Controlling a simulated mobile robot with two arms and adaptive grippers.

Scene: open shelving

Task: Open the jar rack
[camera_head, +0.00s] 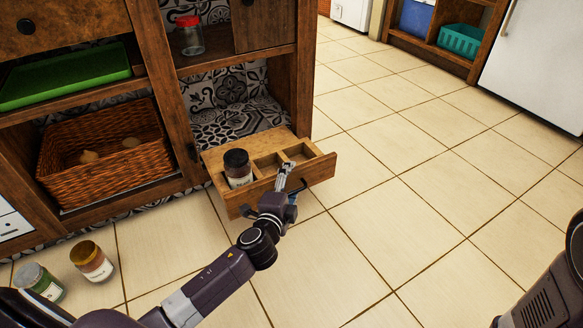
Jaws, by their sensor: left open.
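The jar rack (318,168) is a wooden drawer-like tray with square compartments, at the bottom of the wooden shelving. It stands pulled out beyond the shelf front. A jar with a dark lid (238,168) stands upright in its left part; the compartments to the right look empty. My left gripper (284,176) is open at the rack's front panel, near the middle. I cannot tell whether its fingers touch the panel, and they partly hide it. My right gripper is not in view; only part of what looks like my right arm shows at the right edge.
A wicker basket (105,160), green tray (65,75) and red-lidded jar (190,37) sit on the shelves. Tiled floor right of the rack is clear.

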